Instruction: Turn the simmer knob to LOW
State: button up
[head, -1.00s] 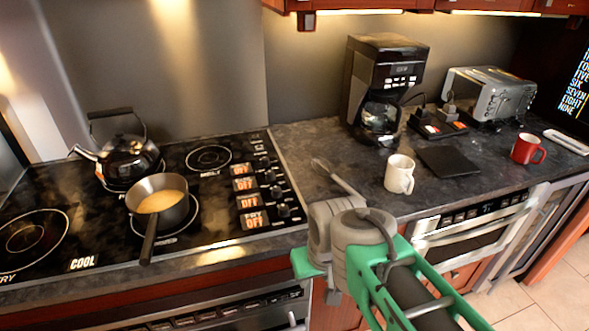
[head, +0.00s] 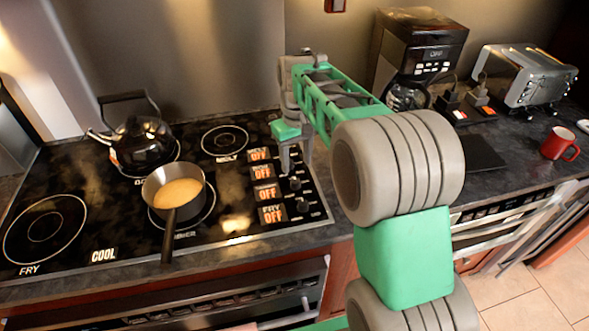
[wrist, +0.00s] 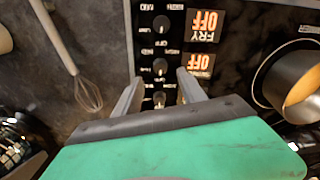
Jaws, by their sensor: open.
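The knob column runs along the right edge of the black cooktop (head: 95,185). In the wrist view the simmer knob (wrist: 160,67) lies between my fingertips in the picture, beside a small display (wrist: 199,65) reading OFF. The fry knob (wrist: 161,24) is above it, beside its own display reading FRY OFF. Another knob (wrist: 159,100) shows between the fingers, nearer the palm. My gripper (head: 295,167) is over the knob column in the head view; its open fingers (wrist: 158,76) point down. I cannot tell whether they touch a knob.
A saucepan (head: 158,198) of yellowish liquid stands on the simmer burner, its handle towards the front edge. A black kettle (head: 140,145) stands behind it. A whisk (wrist: 78,75) lies on the counter beside the knobs. A coffee maker (head: 425,45), toaster (head: 525,75) and red mug (head: 560,143) are at right.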

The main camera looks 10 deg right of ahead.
aim_at(295, 181)
jog(key=f, duration=0.4)
jog(key=f+p, duration=0.1)
jog(key=f, duration=0.2)
jog(key=shift+w+f, duration=0.2)
jog(key=shift+f, duration=0.2)
jog(key=shift+c, duration=0.3)
grip_shut()
